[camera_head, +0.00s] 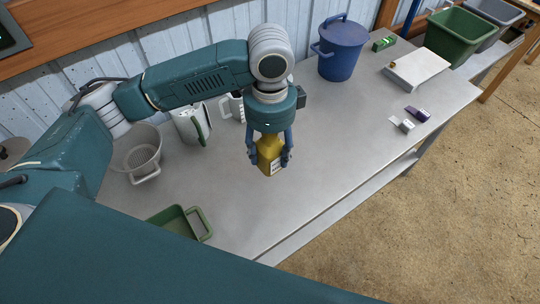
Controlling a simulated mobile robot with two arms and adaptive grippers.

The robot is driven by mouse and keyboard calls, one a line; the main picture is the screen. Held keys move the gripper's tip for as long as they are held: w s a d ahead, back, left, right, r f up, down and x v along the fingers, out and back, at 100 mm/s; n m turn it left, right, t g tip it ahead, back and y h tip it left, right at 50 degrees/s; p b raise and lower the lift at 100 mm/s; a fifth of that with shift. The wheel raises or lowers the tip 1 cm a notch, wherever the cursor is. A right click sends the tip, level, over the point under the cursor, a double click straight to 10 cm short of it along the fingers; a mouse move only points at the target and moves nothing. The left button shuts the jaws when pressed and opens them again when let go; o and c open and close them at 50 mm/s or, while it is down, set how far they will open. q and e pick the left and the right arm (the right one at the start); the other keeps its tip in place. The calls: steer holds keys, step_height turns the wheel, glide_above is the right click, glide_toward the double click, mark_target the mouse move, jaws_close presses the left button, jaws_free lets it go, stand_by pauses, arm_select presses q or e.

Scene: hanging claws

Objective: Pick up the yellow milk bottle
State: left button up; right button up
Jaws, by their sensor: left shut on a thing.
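The yellow milk bottle (269,149) is between the fingers of my left gripper (270,158) near the middle of the view. The gripper points down and is shut on the bottle, with a finger on each side of it. Its upper part is partly covered by the gripper, and a pale label shows on its lower right side. I cannot tell whether the bottle touches the grey table (335,140) or hangs just above it. My right gripper is not in view.
A blue lidded bucket (341,50), a white box (417,69) and small items (417,114) are to the right. The table's middle right is clear.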

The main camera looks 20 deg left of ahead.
mark_target(270, 141)
arm_select(q)
steer(key=shift+r, duration=1.65)
steer(key=shift+r, duration=0.1)
